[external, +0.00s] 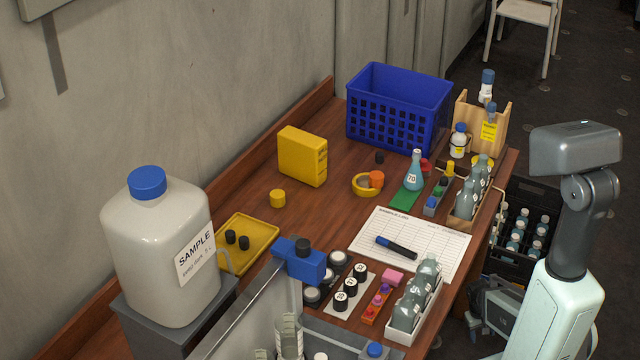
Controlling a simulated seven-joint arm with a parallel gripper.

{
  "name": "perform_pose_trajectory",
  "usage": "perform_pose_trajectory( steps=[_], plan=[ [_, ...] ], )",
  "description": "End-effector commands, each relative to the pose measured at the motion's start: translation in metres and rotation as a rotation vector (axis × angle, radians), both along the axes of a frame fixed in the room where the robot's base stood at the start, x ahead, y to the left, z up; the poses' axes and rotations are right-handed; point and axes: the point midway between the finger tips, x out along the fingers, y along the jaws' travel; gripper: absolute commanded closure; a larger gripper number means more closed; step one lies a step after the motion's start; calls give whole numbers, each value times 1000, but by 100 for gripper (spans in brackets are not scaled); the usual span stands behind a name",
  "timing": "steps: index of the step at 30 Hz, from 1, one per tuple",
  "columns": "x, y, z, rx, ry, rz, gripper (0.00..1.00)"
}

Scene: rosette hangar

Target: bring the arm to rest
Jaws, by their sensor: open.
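An arm-like body stands at the right edge, with a pale mint lower part (555,310) and a dark grey joint and head (577,148). It is beside the right side of the wooden desk (225,205), and its head is level with the desk's far right corner in the picture. I see no gripper fingers on it. My gripper is not visible in this view, so its place relative to the desk's objects cannot be told.
A large sample jug (160,255) stands front left. A blue basket (398,108), a yellow box (303,155), a flask (414,172), a marker on a paper sheet (440,225), and bottle racks (425,320) crowd the desk. A black crate (497,268) of bottles sits below it.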

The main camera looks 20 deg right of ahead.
Motion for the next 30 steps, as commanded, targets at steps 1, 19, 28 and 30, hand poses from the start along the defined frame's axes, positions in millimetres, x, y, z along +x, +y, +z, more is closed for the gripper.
perform_pose_trajectory(
  steps=[1, 19, 28, 30],
  plan=[
    [-20, 17, -10, 26, 45, 5, 40],
    [-197, 130, -55, 237, 468, 12, 40],
    [-197, 130, -55, 237, 468, 12, 40],
    [-197, 130, -55, 237, 468, 12, 40]
  ],
)
